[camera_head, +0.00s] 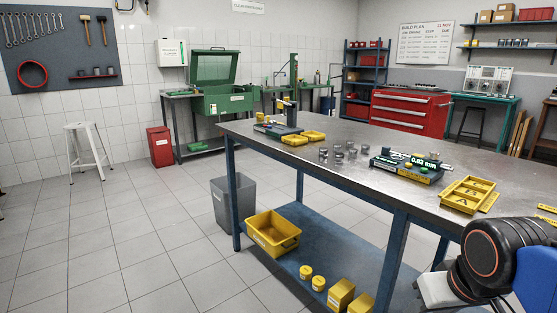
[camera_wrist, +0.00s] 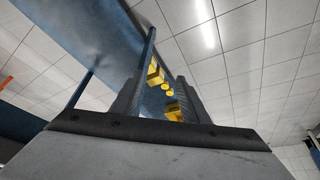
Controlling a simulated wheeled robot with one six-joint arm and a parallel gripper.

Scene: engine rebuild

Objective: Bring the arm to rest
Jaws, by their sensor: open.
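My gripper (camera_wrist: 158,92) shows in the wrist view, with its two dark fingers apart and nothing held between them. Several yellow things on the bench's lower shelf show beyond the gap, well away from the fingers. In the head view, part of my arm (camera_head: 490,258) is at the lower right, by the near end of the workbench (camera_head: 290,130). My gripper is not visible in that view.
A yellow bin (camera_head: 273,234) and yellow containers (camera_head: 341,294) stand on the lower shelf. A grey waste bin (camera_head: 233,203) is beside the bench.

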